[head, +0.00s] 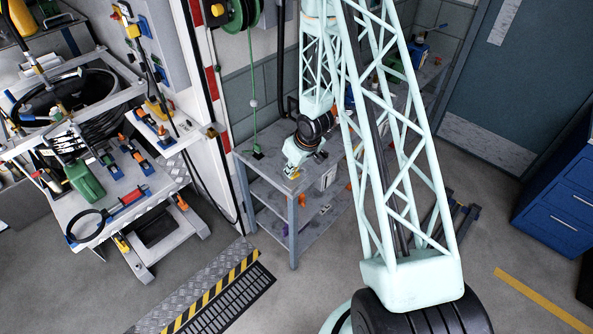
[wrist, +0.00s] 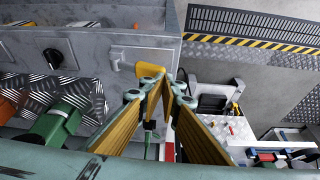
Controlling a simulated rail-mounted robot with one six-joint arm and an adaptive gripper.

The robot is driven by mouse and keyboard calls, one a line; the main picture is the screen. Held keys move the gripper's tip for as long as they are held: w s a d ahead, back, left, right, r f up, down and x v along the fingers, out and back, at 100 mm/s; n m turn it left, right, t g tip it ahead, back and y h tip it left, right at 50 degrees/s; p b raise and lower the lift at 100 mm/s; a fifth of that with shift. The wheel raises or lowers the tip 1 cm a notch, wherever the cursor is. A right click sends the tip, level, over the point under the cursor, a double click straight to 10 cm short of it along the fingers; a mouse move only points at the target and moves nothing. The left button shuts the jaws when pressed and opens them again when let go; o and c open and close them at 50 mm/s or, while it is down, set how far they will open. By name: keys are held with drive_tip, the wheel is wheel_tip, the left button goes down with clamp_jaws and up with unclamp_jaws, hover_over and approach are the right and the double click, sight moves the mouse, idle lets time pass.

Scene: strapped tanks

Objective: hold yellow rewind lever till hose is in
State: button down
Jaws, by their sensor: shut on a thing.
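My gripper (head: 291,172) is low at the left end of the grey bench, below my arm. In the wrist view its yellow-padded fingers (wrist: 160,84) meet at the tips on a yellow lever (wrist: 151,70), beside a grey panel. The fingers hide part of the lever. A green hose reel (head: 240,14) is at the top of the head view, with a yellow part beside it. A thin green hose (head: 252,104) hangs from the reel to a dark end piece (head: 257,154) at the bench top, left of my gripper. I cannot tell how much hose is wound in.
A metal cart (head: 150,200) with tools and a green can (head: 84,182) stands at the left. A red-and-white post (head: 215,95) rises beside the bench (head: 275,165). A blue drawer cabinet (head: 560,195) is at the right. The wrist view shows a black knob (wrist: 54,56) on the panel.

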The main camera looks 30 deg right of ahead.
drive_tip(key=shift+d+r, duration=0.1)
drive_tip(key=shift+d, duration=0.1)
drive_tip(key=shift+s+d+r+p, duration=0.1)
drive_tip(key=shift+r+p, duration=0.7)
drive_tip(key=shift+r, duration=0.15)
wheel_tip(320, 180, up, 8)
drive_tip(key=p, duration=0.4)
drive_tip(key=shift+s+f+p, duration=0.2)
drive_tip(key=shift+s+p, duration=0.2)
idle(0.7)
